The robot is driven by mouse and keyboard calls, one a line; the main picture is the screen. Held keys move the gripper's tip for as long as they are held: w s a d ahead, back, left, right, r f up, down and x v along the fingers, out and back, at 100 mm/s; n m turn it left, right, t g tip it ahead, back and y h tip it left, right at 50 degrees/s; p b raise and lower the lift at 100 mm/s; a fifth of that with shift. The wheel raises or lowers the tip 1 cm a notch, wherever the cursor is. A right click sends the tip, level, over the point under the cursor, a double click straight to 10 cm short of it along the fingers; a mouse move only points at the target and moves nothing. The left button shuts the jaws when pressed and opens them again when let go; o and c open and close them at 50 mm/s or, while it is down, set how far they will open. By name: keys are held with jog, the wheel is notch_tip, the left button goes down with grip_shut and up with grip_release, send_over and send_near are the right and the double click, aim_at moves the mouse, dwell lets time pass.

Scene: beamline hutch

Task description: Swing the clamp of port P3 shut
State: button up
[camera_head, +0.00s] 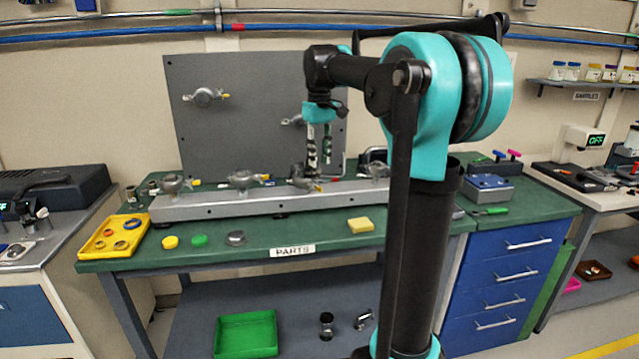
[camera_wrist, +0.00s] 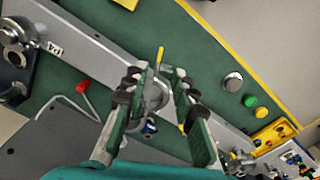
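A grey metal bar (camera_head: 215,209) with several ports lies along the green bench. A grey clamp (camera_wrist: 156,96) with a yellow-tipped lever (camera_wrist: 160,54) sits on one port; it is the neighbour of the port labelled P4 (camera_wrist: 54,48), so it appears to be P3, though its own label is hidden. In the head view the clamp (camera_head: 306,186) is partly hidden by my gripper. My gripper (camera_wrist: 159,77) points down over it, open, with one finger on either side of the clamp and lever. I cannot tell whether a finger touches it, or the exact clamp angle.
Other clamped ports (camera_head: 243,179) stand along the bar. A grey upright panel (camera_head: 235,130) with more ports rises behind. A yellow tray (camera_head: 113,236), yellow and green caps (camera_head: 199,240), a metal disc (camera_head: 235,238) and a yellow block (camera_head: 360,225) lie on the bench. A red-handled hook (camera_wrist: 82,87) lies nearby.

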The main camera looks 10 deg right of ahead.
aim_at(304, 184)
notch_tip(304, 184, down, 8)
jog(key=shift+f, duration=0.25)
jog(key=shift+c, duration=0.4)
grip_shut()
